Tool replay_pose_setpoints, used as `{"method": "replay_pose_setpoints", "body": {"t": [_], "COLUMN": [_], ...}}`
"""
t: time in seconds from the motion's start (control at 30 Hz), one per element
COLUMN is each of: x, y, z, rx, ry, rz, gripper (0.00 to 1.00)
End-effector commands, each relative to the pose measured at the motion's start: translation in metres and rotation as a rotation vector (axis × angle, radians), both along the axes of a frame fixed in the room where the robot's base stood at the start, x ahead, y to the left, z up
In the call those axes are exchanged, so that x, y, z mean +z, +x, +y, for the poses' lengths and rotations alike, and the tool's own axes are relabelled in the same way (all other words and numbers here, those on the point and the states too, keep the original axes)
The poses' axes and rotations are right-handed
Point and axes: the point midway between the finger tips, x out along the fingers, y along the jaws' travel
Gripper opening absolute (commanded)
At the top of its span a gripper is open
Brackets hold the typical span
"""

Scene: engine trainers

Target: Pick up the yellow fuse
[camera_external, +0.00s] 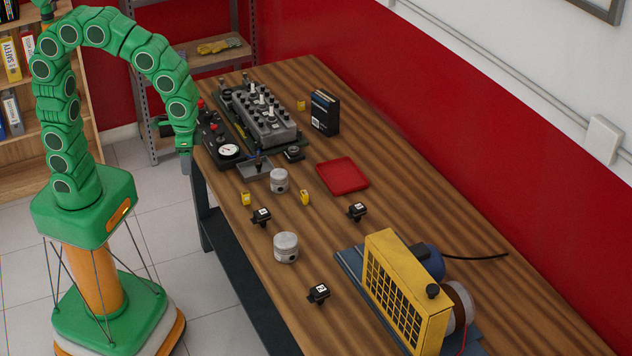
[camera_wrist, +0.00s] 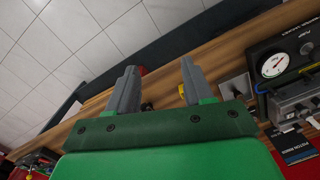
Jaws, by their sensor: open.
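Several small yellow blocks that look like fuses stand on the wooden table: one yellow fuse (camera_external: 246,198) near the left edge, another (camera_external: 305,197) right of it, and a third (camera_external: 301,105) at the back by a black box. I cannot tell which one is meant. My gripper (camera_external: 185,165) hangs at the table's left edge, apart from all of them. In the wrist view my gripper (camera_wrist: 158,68) has its grey fingers spread with nothing held.
Silver pistons (camera_external: 286,248), black sensors (camera_external: 319,293), a red tray (camera_external: 343,175) and a grey tray (camera_external: 254,170) share the table (camera_external: 225,208). A gauge box (camera_external: 228,151) and engine block (camera_external: 262,115) stand near my gripper. A yellow-grilled unit (camera_external: 395,295) fills the front right.

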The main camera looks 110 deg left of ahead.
Motion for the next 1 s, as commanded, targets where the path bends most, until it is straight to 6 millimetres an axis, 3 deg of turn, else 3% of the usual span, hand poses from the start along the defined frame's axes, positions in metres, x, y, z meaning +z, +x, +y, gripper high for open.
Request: {"method": "replay_pose_setpoints", "body": {"t": [0.3, 0.6, 0.8, 1.0], "x": [-0.036, -0.074, -0.087, -0.1], "y": [0.066, 0.114, 0.128, 0.13], "z": [0.041, 0.078, 0.09, 0.092], "rx": [0.129, 0.238, 0.272, 0.277], "ry": [0.01, 0.017, 0.019, 0.02], "rz": [-0.027, -0.049, -0.057, -0.057], "gripper": [0.51, 0.51, 0.51, 0.51]}}
